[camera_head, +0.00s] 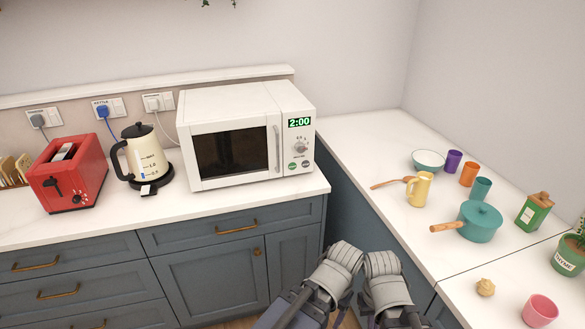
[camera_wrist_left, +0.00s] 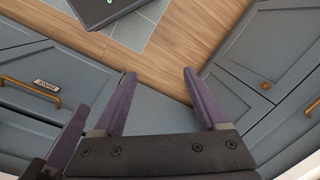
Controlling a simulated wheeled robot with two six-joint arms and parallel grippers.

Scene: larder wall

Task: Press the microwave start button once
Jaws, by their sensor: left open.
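The white microwave (camera_head: 232,103) stands on the left counter with its door shut. Its green display (camera_head: 299,123) reads 2:00. Below the display are a round dial (camera_head: 300,147) and two small round buttons, a left one (camera_head: 292,166) and a right one (camera_head: 306,163); their labels are too small to read. My left gripper (camera_wrist_left: 159,76) is open and empty in the left wrist view, above the wooden floor and in front of the cabinets. It is well away from the microwave.
A cream kettle (camera_head: 146,158) and a red toaster (camera_head: 70,172) stand left of the microwave. The right counter holds a teal pot (camera_head: 479,223), a yellow mug (camera_head: 420,188), a bowl (camera_head: 428,161) and several cups. The counter strip before the microwave is clear.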

